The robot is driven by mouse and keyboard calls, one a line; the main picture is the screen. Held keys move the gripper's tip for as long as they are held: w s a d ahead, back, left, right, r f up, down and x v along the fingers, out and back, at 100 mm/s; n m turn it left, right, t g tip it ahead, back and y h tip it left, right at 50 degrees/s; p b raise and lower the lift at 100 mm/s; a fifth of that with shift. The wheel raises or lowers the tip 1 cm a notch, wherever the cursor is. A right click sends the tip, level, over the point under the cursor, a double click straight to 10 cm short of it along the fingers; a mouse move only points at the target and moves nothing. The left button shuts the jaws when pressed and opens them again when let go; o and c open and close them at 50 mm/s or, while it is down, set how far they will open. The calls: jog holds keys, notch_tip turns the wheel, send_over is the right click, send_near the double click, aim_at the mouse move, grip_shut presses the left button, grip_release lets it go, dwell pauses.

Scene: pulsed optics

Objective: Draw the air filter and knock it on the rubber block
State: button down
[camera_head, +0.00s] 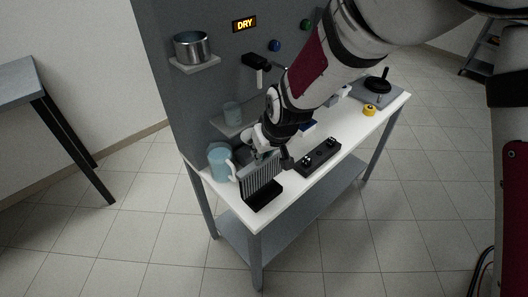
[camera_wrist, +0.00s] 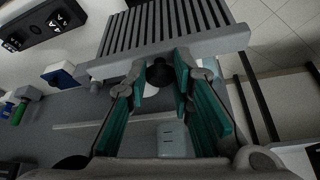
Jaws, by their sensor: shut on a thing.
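The air filter, a pleated panel with dark slats in a pale grey frame, shows at the lower middle in the head view (camera_head: 260,176) and at the top of the wrist view (camera_wrist: 170,22). My gripper (camera_wrist: 165,74) is shut on the dark knob (camera_wrist: 158,72) at the filter's edge, between its teal-padded fingers. In the head view my gripper (camera_head: 272,143) is partly hidden by my arm. The black rubber block (camera_head: 264,197) lies near the bench's front left corner, right below the filter. I cannot tell if they touch. The block is not clearly seen in the wrist view.
A light blue jug (camera_head: 220,163) stands close left of the filter on the white bench (camera_head: 225,190). A black box with knobs (camera_head: 318,158) lies to the right. A steel pot (camera_head: 192,48) sits on a wall shelf, near a lit DRY sign (camera_head: 244,24). A yellow item (camera_head: 369,110) lies farther right.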

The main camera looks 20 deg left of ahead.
aim_at(265, 163)
notch_tip(265, 163, down, 4)
jog(key=shift+f+b, duration=0.15)
jog(key=shift+b, duration=0.9)
notch_tip(265, 163, up, 5)
jog(key=p, duration=0.2)
jog(key=shift+p, duration=0.3)
jog(key=shift+f, duration=0.2)
jog(key=shift+r, duration=0.1)
jog(key=shift+r+p, duration=0.65)
jog(key=shift+r, duration=0.9)
